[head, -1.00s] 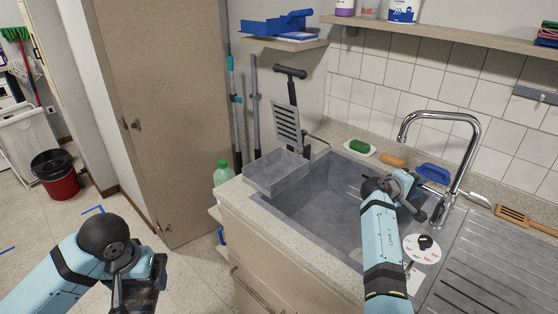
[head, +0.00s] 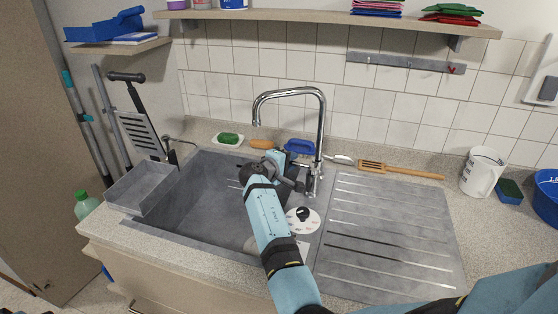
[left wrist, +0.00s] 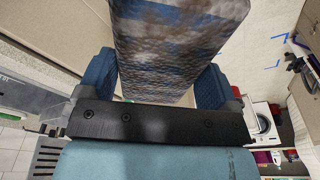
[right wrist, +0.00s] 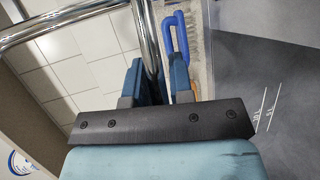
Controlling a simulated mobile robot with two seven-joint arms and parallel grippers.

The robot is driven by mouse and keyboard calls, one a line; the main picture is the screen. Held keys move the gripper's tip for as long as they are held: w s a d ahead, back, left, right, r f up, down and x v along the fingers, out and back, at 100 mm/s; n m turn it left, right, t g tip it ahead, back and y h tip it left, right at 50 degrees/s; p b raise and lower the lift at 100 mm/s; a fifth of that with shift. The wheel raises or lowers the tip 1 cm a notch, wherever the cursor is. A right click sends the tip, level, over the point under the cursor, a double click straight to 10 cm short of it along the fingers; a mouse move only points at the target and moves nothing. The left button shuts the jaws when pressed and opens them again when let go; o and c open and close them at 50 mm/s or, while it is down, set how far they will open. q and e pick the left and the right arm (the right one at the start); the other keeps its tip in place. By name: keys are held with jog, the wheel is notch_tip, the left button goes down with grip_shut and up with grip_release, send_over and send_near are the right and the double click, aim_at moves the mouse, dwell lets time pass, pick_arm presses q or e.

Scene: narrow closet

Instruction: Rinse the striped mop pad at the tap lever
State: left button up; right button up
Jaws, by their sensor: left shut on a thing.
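The striped mop pad (left wrist: 170,45), blue and grey-white with brown stains, fills the upper middle of the left wrist view. My left gripper (left wrist: 155,78) is shut on it; neither shows in the head view now. The chrome tap (head: 322,125) stands at the back right of the sink, its spout arching left over the basin. My right gripper (head: 290,165) is beside the tap base, above the basin's right rim. In the right wrist view the tap pipe (right wrist: 150,35) rises close by its fingers (right wrist: 158,80). I cannot make out the lever or whether these fingers grip anything.
The grey sink basin (head: 200,205) is open left of my right arm. A grey tray (head: 145,190) sits at its left edge. A green sponge (head: 229,138), a blue brush (head: 300,147) and a wooden spatula (head: 400,170) lie behind. The ribbed drainboard (head: 385,235) is clear.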

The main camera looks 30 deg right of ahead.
grip_shut()
pick_arm(q)
jog(key=shift+r, duration=0.15)
pick_arm(e)
jog(key=shift+s+d+r+m+y, duration=0.1)
jog(key=shift+r+m+y, duration=0.3)
jog(key=shift+r+m, duration=0.15)
pick_arm(q)
jog(key=shift+d, duration=0.1)
pick_arm(e)
jog(key=shift+o, duration=2.2)
grip_release()
jog(key=shift+f, duration=0.1)
pick_arm(q)
jog(key=shift+a+r, duration=0.1)
jog(key=shift+a, duration=0.1)
